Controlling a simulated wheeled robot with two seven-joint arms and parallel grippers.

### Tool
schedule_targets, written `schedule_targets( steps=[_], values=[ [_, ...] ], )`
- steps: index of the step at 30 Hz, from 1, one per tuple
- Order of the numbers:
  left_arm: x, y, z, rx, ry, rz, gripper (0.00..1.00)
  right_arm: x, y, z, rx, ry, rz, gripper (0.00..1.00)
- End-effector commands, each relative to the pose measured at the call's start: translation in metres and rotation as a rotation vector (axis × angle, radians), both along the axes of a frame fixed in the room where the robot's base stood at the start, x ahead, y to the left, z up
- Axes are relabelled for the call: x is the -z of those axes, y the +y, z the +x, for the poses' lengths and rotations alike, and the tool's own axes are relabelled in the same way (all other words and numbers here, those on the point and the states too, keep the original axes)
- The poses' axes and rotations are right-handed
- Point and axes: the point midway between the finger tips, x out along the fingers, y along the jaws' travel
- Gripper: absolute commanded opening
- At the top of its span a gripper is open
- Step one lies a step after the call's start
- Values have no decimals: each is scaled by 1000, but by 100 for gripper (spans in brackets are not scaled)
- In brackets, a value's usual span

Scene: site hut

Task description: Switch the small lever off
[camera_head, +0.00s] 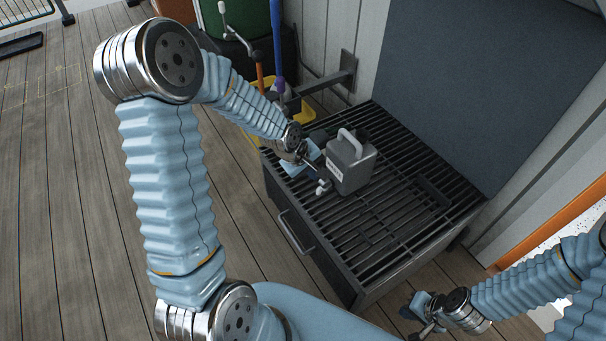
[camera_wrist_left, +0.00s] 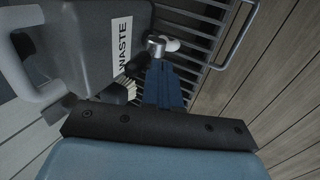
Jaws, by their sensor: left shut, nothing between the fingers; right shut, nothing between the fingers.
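A grey can (camera_head: 350,165) with a loop handle stands on a black slatted grate (camera_head: 405,215). Its white label reads WASTE in the left wrist view (camera_wrist_left: 122,42). A small tap with a light-coloured lever (camera_head: 323,187) sticks out low from the can's side; it also shows in the left wrist view (camera_wrist_left: 166,44). My left gripper (camera_head: 314,170) is shut and empty beside the can. In the left wrist view its blue fingers (camera_wrist_left: 161,72) end just by the tap; I cannot tell whether they touch it. My right gripper (camera_head: 415,310) is shut and empty off the grate's front right.
The grate tops a dark cabinet with a front handle (camera_head: 296,232). A dark blue-grey panel (camera_head: 480,90) stands behind it. A green barrel (camera_head: 240,17) and coloured poles are at the back left.

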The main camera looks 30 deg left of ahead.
Motion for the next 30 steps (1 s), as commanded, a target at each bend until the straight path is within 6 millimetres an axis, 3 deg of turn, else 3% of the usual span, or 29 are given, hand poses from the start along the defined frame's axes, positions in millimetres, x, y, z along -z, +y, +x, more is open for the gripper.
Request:
schedule_targets(
  steps=[11, 18, 30],
  values=[
    [0, -2, 3, 0, 0, 0, 0, 0, 0, 0, 0, 1, 0, 0],
    [-4, -12, 20, 3, -1, 1, 0, 10, -3, 1, 4, -2, -3, 0],
    [-5, -12, 20, -1, 0, 0, 0, 10, -3, 1, 5, -2, -4, 0]
  ],
)
